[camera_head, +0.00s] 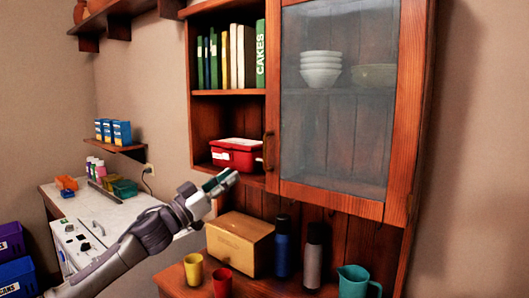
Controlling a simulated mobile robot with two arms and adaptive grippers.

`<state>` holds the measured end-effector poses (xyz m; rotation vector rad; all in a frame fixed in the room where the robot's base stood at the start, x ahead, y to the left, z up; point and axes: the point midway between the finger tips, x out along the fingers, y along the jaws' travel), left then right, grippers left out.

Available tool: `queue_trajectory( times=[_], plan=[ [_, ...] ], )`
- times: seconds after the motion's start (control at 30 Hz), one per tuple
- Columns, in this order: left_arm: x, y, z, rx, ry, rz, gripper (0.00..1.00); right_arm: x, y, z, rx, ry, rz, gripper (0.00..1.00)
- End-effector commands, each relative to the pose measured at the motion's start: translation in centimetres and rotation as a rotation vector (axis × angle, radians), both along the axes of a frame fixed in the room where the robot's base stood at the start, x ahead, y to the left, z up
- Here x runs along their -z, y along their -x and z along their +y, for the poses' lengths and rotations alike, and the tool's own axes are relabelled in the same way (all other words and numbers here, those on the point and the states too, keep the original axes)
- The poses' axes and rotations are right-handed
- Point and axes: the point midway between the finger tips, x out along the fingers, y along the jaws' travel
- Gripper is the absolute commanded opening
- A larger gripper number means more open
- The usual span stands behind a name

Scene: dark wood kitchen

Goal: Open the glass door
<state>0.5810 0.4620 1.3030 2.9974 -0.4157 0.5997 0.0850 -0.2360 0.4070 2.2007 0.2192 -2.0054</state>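The glass door (335,135) has a wooden frame and covers the right part of the wall cabinet. It looks shut. Its dark upright handle (267,151) is on the left edge of the frame. Stacked white bowls and another bowl show through the glass. My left gripper (224,181) is below and left of the handle, apart from it, in front of the cabinet's lower edge. I cannot tell whether its fingers are open or shut; nothing is seen in it. My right gripper is not in view.
A red container (236,156) sits on the open shelf left of the door, with books (233,58) above. Below stand a wooden box (240,243), a blue bottle (283,248), a grey bottle (313,258), a teal jug (355,283) and cups (193,269). Space before the door is clear.

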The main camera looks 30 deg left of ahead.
Motion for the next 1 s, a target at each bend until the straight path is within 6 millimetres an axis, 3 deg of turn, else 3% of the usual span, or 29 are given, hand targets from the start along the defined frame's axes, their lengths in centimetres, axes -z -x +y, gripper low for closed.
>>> queue_trajectory(
  times=[0.37,0.7,1.0],
  plan=[
    [-2.7,-4.4,-1.3,0.000,0.001,-0.005,0.22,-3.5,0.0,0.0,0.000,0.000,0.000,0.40],
    [-4.7,-9.8,-2.8,-0.001,0.002,-0.001,0.22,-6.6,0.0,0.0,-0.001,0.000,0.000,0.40],
    [-5.0,-11.6,-3.4,-0.001,-0.001,0.002,0.22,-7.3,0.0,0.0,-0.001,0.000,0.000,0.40]
  ],
)
